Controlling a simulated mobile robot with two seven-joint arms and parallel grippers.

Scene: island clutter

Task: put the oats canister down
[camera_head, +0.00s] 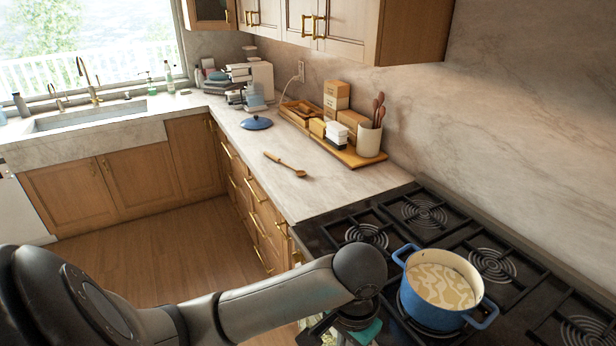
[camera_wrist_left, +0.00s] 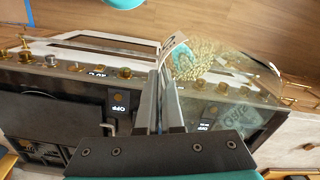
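The oats canister (camera_wrist_left: 222,72) is a clear container with pale oats inside and a faint "Oats" label, seen in the left wrist view. My left gripper (camera_wrist_left: 168,72) has its two fingers close together at the canister's near side, apparently pinching its wall. The canister hangs in front of the stove's knobbed front, above the floor. In the head view my left arm reaches in from the left, and the gripper is mostly hidden below the wrist at the stove's front edge. My right gripper is in neither view.
A blue pot (camera_head: 437,295) stands on the black stove (camera_head: 425,216). Bare counter lies between spoon and stove.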

